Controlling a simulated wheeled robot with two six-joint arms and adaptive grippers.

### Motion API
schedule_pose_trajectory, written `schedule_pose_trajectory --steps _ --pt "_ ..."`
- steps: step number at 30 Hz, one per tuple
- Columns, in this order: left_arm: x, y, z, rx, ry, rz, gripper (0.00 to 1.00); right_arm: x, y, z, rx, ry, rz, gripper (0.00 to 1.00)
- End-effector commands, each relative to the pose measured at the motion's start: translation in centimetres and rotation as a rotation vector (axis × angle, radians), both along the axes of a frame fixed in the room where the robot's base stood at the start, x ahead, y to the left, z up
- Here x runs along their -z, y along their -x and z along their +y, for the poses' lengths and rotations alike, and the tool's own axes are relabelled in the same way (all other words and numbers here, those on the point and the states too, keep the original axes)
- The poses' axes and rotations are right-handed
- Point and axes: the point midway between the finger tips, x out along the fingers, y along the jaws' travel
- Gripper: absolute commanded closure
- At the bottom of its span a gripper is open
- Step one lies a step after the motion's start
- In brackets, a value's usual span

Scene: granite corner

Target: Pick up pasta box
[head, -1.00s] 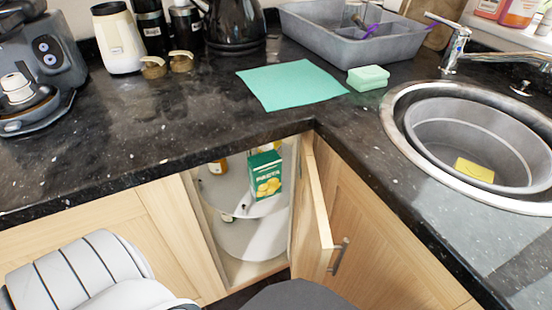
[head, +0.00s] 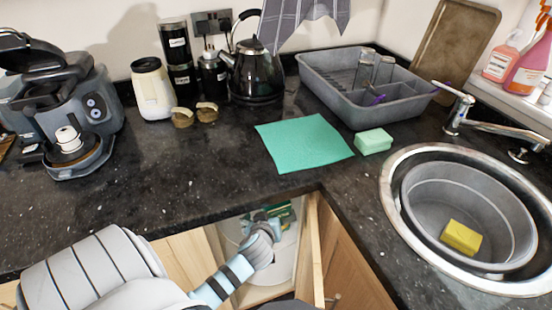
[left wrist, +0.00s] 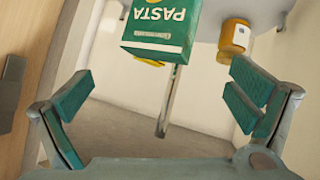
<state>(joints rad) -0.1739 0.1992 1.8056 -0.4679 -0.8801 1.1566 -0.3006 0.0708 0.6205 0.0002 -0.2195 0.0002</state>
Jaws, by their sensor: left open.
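The green and white pasta box (left wrist: 160,32) stands on a round shelf inside the open corner cupboard. In the left wrist view it appears upside down at the top, ahead of my left gripper (left wrist: 160,105), which is open with its teal-padded fingers apart and nothing between them. In the head view my left arm reaches into the cupboard, and its gripper (head: 265,222) partly hides the pasta box (head: 284,212). The right gripper is not in view.
The cupboard door (head: 311,250) stands open at the right of the opening. An orange-capped jar (left wrist: 235,37) is beside the box. The granite worktop edge (head: 240,218) runs above the opening. A teal mat (head: 303,143) lies on the worktop.

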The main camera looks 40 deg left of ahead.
Motion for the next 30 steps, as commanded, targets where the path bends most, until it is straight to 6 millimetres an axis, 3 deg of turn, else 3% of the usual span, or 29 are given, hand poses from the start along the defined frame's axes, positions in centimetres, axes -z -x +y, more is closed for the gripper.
schedule_pose_trajectory --steps 3,13,21,23,30 --pt "2.1 -2.0 1.2 0.001 0.000 -0.001 0.00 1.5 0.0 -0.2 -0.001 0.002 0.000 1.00" --pt "5.1 -5.9 3.5 0.004 0.000 0.000 0.00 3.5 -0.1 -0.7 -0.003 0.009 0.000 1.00" --pt "5.5 -6.7 4.0 0.006 0.002 0.000 0.00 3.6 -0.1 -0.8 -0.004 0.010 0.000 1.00" --pt "5.5 -6.7 4.0 0.006 0.002 0.000 0.06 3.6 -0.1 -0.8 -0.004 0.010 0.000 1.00" --pt "5.5 -6.6 4.0 0.004 0.002 0.002 0.45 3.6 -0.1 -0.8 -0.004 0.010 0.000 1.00"
